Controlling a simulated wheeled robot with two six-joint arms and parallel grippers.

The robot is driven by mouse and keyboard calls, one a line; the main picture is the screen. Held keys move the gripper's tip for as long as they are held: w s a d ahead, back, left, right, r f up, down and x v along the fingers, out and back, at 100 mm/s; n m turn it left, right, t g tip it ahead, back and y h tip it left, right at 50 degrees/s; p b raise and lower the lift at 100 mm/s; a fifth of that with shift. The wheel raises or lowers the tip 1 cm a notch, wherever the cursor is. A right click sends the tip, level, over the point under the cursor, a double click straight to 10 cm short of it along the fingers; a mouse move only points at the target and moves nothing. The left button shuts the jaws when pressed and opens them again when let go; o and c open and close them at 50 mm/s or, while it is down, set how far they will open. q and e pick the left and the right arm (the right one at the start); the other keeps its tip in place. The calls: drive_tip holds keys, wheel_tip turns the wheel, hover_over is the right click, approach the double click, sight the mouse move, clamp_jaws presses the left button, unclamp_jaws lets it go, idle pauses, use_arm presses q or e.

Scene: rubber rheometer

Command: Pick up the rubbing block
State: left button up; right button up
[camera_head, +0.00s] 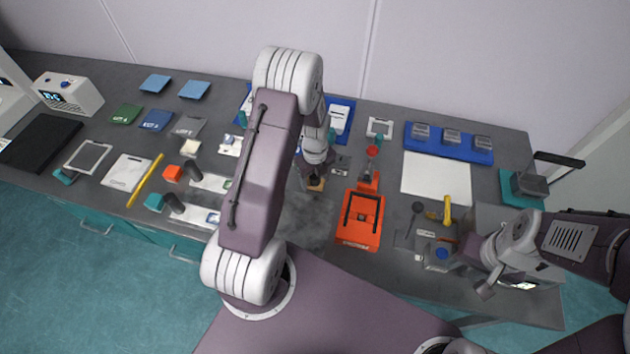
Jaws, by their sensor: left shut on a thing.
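My left arm reaches over the middle of the bench, with its gripper (313,175) pointing down. This gripper is shut on a small tan block (316,186), which looks like the rubbing block. My arm hides part of the block, and I cannot tell whether it still touches the bench. My right gripper (484,289) is low at the right, near the front edge of the bench. Its fingers are too small and partly hidden, so I cannot tell whether they are open.
An orange device (361,219) stands just right of my left gripper. A white sheet (436,178) and a blue tray (448,143) with grey blocks lie further right. A yellow tool (447,211) lies near my right arm. Folded cloths and a yellow bar (145,181) lie left.

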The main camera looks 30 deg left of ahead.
use_arm(q)
drive_tip(key=shift+r, duration=0.5)
wheel_tip(320, 180, up, 3)
drive_tip(key=shift+f+b, duration=0.1)
drive_tip(key=shift+b, duration=0.2)
drive_tip(key=s+d+r+b, duration=0.1)
drive_tip(key=s+d+r, duration=0.2)
drive_tip(key=s+r, duration=0.4)
drive_tip(key=s, duration=0.4)
drive_tip(key=shift+d, duration=0.3)
drive_tip(key=shift+s+r, duration=0.1)
